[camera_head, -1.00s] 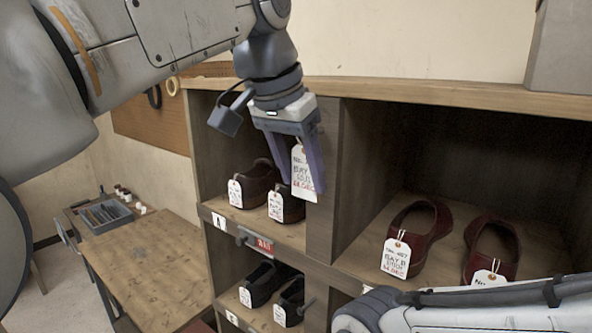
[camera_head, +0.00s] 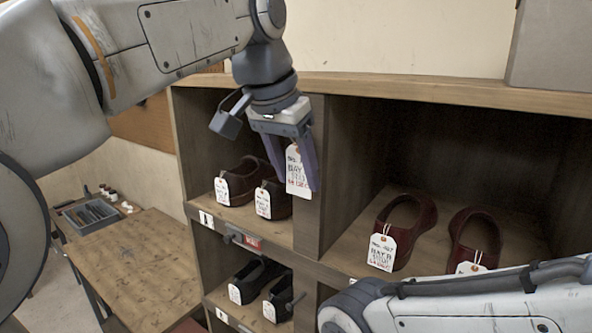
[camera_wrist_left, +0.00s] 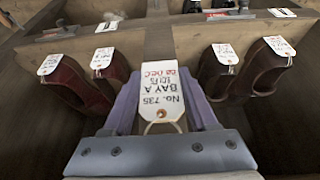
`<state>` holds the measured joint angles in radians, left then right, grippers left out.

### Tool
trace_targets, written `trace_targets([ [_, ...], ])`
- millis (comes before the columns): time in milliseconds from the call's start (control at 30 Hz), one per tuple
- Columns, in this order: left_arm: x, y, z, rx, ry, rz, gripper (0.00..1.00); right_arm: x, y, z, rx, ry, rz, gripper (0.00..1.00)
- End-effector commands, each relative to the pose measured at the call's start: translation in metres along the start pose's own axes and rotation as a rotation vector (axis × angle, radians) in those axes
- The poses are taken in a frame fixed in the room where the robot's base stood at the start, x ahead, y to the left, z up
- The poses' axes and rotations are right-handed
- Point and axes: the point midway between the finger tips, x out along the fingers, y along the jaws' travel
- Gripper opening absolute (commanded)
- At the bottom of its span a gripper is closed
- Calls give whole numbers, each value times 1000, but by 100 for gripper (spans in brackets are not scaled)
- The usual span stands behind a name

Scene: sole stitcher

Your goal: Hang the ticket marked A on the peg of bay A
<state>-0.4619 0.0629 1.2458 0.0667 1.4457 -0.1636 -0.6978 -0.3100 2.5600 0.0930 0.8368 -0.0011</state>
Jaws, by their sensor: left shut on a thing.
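My left gripper (camera_head: 297,182) is shut on a white paper ticket (camera_head: 298,170). The ticket hangs between the fingers in front of the post between two upper bays. In the left wrist view the ticket (camera_wrist_left: 160,95) reads "No. 735 BAY A" upside down, with a string loop at its end near the palm. Bay A (camera_head: 215,148) is the upper left bay, with an A label (camera_head: 206,219) on its front edge. A peg (camera_head: 231,238) juts from that edge beside a red tag. The ticket is above and right of the peg, apart from it. My right gripper is out of view.
Tagged dark red shoes (camera_head: 238,182) stand in bay A, and another pair (camera_head: 405,225) in the bay to the right. Black shoes (camera_head: 254,280) sit below. A wooden bench (camera_head: 135,262) is at left. My right arm crosses the lower right.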

Motion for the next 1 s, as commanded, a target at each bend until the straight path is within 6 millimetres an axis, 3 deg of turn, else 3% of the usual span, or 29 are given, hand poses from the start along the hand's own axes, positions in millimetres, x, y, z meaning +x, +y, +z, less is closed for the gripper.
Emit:
trace_targets([
  [167,0,0,0,0,0,0,7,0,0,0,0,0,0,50],
  [200,0,0,0,0,0,0,62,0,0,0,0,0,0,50],
  [300,0,0,0,0,0,0,93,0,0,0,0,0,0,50],
  [733,-8,0,0,0,2,0,93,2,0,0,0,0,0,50],
  [867,-25,0,0,0,5,-1,93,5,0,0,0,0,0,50],
  [1000,-56,0,-1,0,5,-1,93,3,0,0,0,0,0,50],
])
